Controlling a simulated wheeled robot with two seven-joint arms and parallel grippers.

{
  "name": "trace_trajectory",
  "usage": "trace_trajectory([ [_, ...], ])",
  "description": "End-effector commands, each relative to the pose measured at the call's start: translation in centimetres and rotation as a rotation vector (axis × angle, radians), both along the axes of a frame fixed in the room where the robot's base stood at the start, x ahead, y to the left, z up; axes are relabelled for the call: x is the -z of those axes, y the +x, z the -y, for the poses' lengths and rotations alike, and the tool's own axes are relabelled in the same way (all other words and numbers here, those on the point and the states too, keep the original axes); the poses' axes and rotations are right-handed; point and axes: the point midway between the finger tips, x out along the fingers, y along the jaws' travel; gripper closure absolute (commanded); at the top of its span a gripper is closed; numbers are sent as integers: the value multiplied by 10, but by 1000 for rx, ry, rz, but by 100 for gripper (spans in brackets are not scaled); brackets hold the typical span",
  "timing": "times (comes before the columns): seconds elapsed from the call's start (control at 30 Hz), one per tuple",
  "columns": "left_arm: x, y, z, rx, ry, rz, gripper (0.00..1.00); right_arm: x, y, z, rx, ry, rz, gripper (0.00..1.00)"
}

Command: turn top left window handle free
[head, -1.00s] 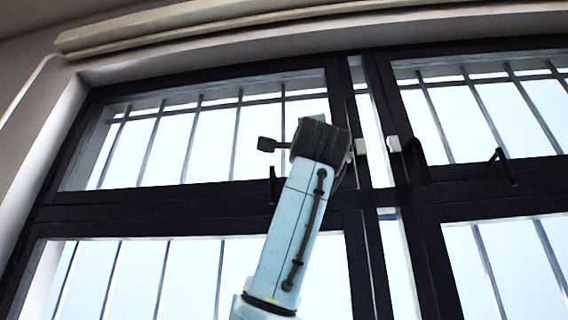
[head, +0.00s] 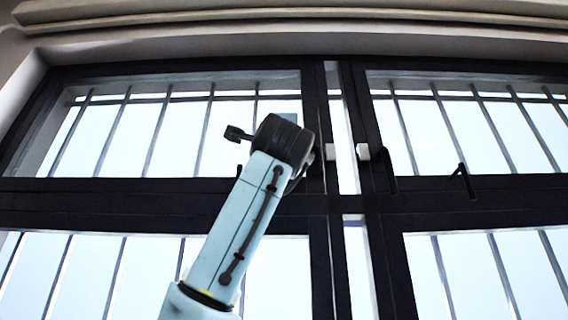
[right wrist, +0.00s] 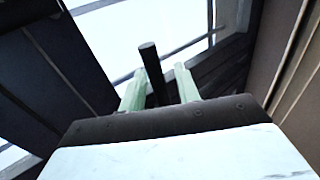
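One arm shows in the head view and I take it as my right arm. Its dark wrist (head: 284,142) is in front of the top left window, near the central post, and hides its fingers. In the right wrist view my right gripper (right wrist: 160,88) has two pale green fingers apart. A black bar-shaped handle (right wrist: 151,68) stands between them, closer to the left finger; I cannot tell whether they touch. In the head view the top left window handle is mostly hidden behind the wrist. My left gripper is not in view.
The dark window frame (head: 120,200) surrounds barred panes. Another black handle (head: 463,181) sits on the top right window. White blocks (head: 362,152) sit by the central posts. A pale rail (head: 300,22) runs above the window.

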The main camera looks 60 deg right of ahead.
Motion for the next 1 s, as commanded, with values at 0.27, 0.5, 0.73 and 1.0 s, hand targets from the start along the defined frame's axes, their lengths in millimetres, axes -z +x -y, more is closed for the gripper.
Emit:
trace_trajectory([
  [0.27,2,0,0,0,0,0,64,2,0,-2,0,0,-2,68],
  [0.5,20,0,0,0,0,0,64,25,-13,-29,-4,-2,1,68],
  [0.73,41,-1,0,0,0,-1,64,54,-32,-69,-5,-2,1,68],
  [1.0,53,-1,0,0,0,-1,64,73,-46,-96,-1,0,0,68],
])
